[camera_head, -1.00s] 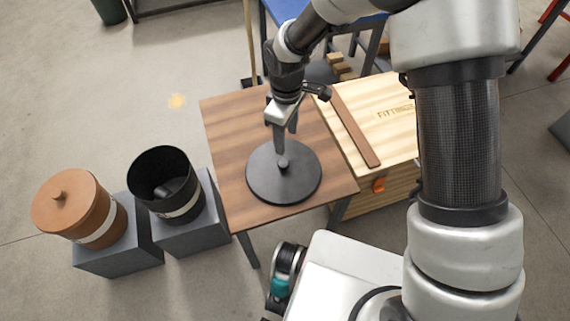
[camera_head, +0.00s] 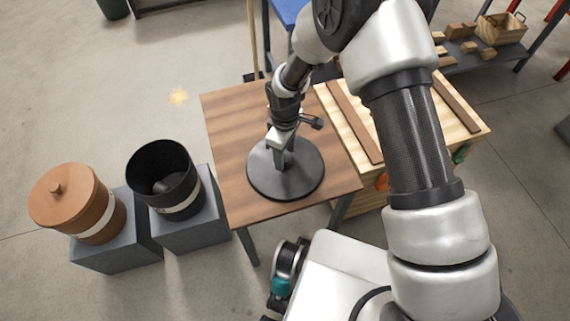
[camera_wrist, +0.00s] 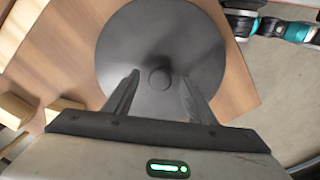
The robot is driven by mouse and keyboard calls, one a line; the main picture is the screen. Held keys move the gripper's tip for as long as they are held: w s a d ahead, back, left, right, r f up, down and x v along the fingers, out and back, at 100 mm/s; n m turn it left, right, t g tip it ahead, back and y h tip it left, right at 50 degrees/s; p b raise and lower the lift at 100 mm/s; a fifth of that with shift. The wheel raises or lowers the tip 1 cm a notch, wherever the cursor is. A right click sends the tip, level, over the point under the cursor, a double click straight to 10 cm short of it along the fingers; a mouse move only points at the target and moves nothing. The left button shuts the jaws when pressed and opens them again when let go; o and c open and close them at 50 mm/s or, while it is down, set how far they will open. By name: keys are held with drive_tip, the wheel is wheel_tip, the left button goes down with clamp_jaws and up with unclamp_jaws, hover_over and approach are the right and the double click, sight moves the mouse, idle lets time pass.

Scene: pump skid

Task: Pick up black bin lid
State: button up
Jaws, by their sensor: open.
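The black bin lid (camera_head: 301,180) is a round dark disc lying flat on the brown wooden table (camera_head: 235,120). In the wrist view the lid (camera_wrist: 160,40) fills the upper middle, with its small round knob (camera_wrist: 160,77) near its centre. My gripper (camera_head: 281,163) is low over the lid, pointing down at the knob. In the wrist view my open gripper (camera_wrist: 158,86) has one finger on each side of the knob, with gaps between. Whether the fingertips touch the lid cannot be told.
A black open bin (camera_head: 150,165) with dark contents stands on a grey block left of the table. A terracotta lidded bin (camera_head: 85,212) stands on another block farther left. A wooden crate (camera_head: 440,135) stands right of the table.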

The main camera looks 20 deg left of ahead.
clamp_jaws()
idle(0.3)
